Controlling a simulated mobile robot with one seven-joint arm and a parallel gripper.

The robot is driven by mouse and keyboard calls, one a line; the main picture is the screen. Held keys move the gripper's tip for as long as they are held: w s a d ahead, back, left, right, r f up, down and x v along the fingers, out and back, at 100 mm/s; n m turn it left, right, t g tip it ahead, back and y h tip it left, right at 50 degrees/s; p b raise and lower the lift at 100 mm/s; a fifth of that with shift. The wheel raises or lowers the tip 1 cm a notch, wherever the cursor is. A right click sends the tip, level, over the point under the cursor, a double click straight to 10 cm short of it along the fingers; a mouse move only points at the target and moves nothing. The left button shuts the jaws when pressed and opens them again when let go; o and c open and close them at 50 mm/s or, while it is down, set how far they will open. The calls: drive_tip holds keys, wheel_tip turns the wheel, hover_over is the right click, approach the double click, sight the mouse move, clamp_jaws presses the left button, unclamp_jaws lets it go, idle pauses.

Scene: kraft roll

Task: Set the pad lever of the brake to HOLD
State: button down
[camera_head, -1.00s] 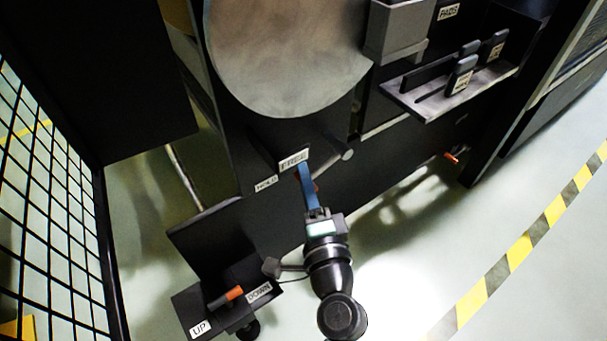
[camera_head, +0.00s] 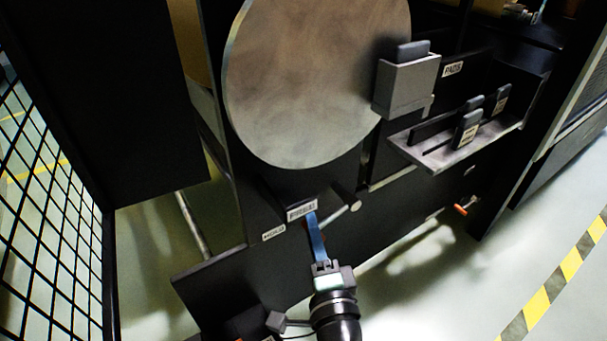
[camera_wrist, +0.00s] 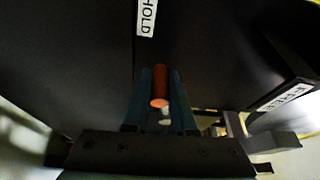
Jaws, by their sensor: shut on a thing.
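The pad lever's orange handle (camera_wrist: 159,86) shows in the wrist view, pointing towards the camera. My gripper (camera_wrist: 158,76) is shut on it, with one blue finger on each side. The HOLD label (camera_wrist: 147,17) is ahead of the handle, and the FREE label (camera_wrist: 287,97) is off to the right. In the head view my gripper (camera_head: 311,216) reaches up to the dark panel below the big disc. Its fingertips are just below the FREE label (camera_head: 302,210) and right of the HOLD label (camera_head: 273,232).
A large grey disc (camera_head: 315,80) stands above the labels. A grey box (camera_head: 406,88) holding a dark pad is at its right, and a shelf (camera_head: 440,152) with upright pads is farther right. A short round bar (camera_head: 348,208) sticks out close beside my fingers. Mesh fencing stands left.

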drive_tip(key=shift+d+f, duration=0.3)
drive_tip(key=shift+d, duration=0.3)
drive_tip(key=c, duration=1)
unclamp_jaws()
drive_tip(key=shift+o, duration=1.2)
drive_tip(key=shift+a, duration=0.2)
drive_tip(key=shift+f, duration=0.1)
drive_tip(key=shift+a, duration=0.1)
drive_tip(key=v, duration=1.3)
drive_tip(key=shift+r+p, duration=0.3)
drive_tip(key=shift+r, duration=0.05)
drive_tip(key=shift+s, duration=0.1)
